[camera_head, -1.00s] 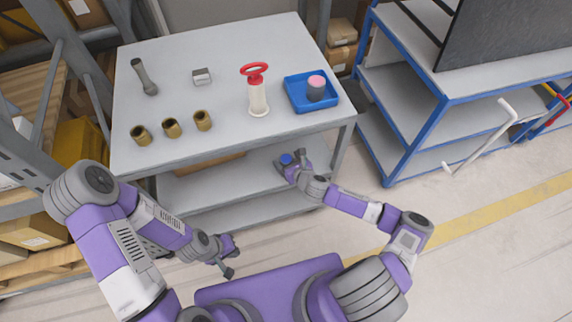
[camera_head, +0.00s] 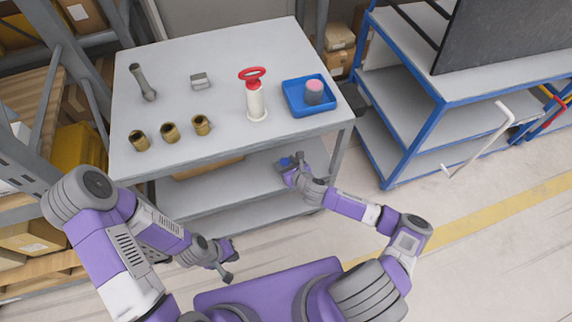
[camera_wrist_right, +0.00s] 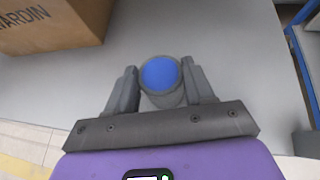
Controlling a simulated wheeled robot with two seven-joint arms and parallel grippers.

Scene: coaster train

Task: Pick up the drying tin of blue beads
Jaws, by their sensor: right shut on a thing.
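The tin of blue beads (camera_wrist_right: 160,74) is a grey round tin with a blue top. In the right wrist view it stands between the fingers of my right gripper (camera_wrist_right: 165,92), which is shut on it. In the head view the blue top (camera_head: 286,161) shows small at my right gripper (camera_head: 291,167), at the lower shelf of the grey cart, below the tabletop. I cannot tell whether the tin touches the shelf. My left gripper (camera_head: 231,266) is empty, its fingers apart, low in front of the cart.
The grey cart top (camera_head: 200,40) holds several brass sleeves (camera_head: 169,132), a grey rod tool (camera_head: 143,82), a small grey block (camera_head: 200,81), a white cylinder with red handle (camera_head: 256,100), and a blue tray (camera_head: 296,106) with a pink-topped tin (camera_head: 314,91). A cardboard box (camera_wrist_right: 55,22) sits nearby on the shelf.

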